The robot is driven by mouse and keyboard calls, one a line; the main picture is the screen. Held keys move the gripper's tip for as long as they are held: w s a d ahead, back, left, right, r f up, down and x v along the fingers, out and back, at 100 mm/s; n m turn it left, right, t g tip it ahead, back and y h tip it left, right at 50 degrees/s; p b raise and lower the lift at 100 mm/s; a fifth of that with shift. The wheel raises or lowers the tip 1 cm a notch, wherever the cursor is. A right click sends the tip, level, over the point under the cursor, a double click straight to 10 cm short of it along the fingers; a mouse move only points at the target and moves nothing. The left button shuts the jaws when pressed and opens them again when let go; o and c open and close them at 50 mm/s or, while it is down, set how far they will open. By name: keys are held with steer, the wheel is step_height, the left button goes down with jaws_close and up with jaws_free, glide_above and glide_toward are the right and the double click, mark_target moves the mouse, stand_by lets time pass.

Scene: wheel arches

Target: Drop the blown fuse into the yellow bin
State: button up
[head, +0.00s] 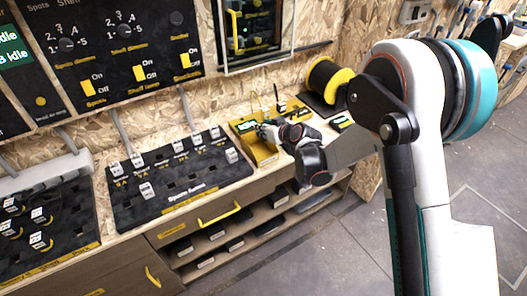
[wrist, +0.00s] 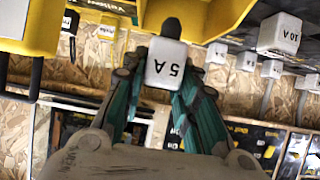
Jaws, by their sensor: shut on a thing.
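A white fuse marked 5 A (wrist: 166,62) is held between the fingers of my gripper (wrist: 163,78) in the wrist view. A dark end of the fuse points toward the yellow bin (wrist: 218,14), which spans the top of that view. In the head view my gripper (head: 268,133) is over or right at the yellow bin (head: 262,151) on the bench. The fuse is too small and covered there to make out. I cannot tell whether the fuse touches the bin.
A black spare-fuse board (head: 180,188) with several white fuses lies left of the bin. Another fuse board (head: 50,262) is at the far left. A yellow-flanged spool (head: 327,80) stands behind, to the right. A switch panel (head: 125,50) rises above the bench.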

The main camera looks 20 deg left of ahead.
steer(key=shift+f+b, duration=0.8)
steer(key=shift+f, duration=1.1)
steer(key=o, duration=1.1)
steer(key=shift+r, duration=0.1)
steer(key=v, duration=1.2)
steer(key=shift+s+a, duration=0.1)
